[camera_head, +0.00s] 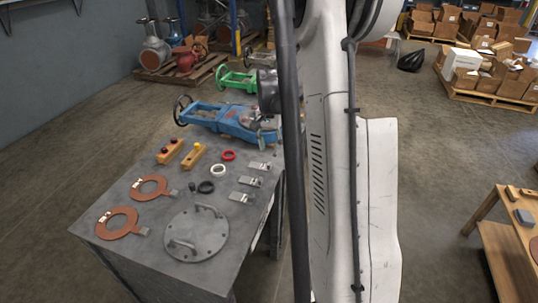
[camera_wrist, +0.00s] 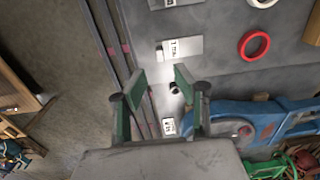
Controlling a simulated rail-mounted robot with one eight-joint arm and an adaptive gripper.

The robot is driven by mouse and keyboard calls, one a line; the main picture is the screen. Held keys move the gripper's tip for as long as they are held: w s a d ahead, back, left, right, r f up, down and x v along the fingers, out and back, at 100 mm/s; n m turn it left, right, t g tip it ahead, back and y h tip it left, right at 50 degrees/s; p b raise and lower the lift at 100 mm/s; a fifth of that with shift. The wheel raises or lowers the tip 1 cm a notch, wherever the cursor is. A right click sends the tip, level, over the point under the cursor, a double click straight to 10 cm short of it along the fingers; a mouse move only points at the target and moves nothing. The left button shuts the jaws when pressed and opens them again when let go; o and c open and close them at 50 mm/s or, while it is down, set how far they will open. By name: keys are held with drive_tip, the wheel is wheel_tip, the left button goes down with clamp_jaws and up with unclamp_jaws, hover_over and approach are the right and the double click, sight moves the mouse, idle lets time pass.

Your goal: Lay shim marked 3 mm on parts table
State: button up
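Three flat metal shims lie in a row near the right edge of the grey table (camera_head: 150,225): a far one (camera_head: 260,166), a middle one (camera_head: 250,181) and a near one (camera_head: 241,197). Their marks are too small to read in the head view. In the wrist view, one shim (camera_wrist: 182,47) has a mark that looks like 1 mm; another (camera_wrist: 178,3) is cut off at the top. My gripper (camera_wrist: 158,79) is open and empty, its fingertips near the table edge below the 1 mm shim. The arm hides my gripper in the head view.
A blue valve body (camera_head: 222,117) lies at the table's far end. Red (camera_head: 228,155) and white (camera_head: 218,170) rings, yellow blocks (camera_head: 194,156), copper-coloured gaskets (camera_head: 118,223) and a round handled cover (camera_head: 196,236) share the tabletop. A wooden table (camera_head: 487,212) stands at right, across open floor.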

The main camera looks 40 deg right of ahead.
drive_tip(key=s+a+r+n+t+h, duration=0.1)
drive_tip(key=s+a+r+n+t, duration=0.15)
drive_tip(key=a+r, duration=0.65)
drive_tip(key=s+a+r+n+t, duration=0.1)
drive_tip(key=s+a+r+n, duration=0.2)
drive_tip(key=a+r, duration=0.55)
drive_tip(key=s+a+f+n+t+y, duration=0.1)
drive_tip(key=s+a+n+t, duration=0.2)
drive_tip(key=s+a+n, duration=0.4)
drive_tip(key=s+a, duration=0.6)
drive_tip(key=a, duration=0.4)
drive_tip(key=shift+s, duration=0.2)
drive_tip(key=shift+t, duration=0.25)
drive_tip(key=shift+r+p, duration=0.8)
drive_tip(key=shift+p, duration=0.35)
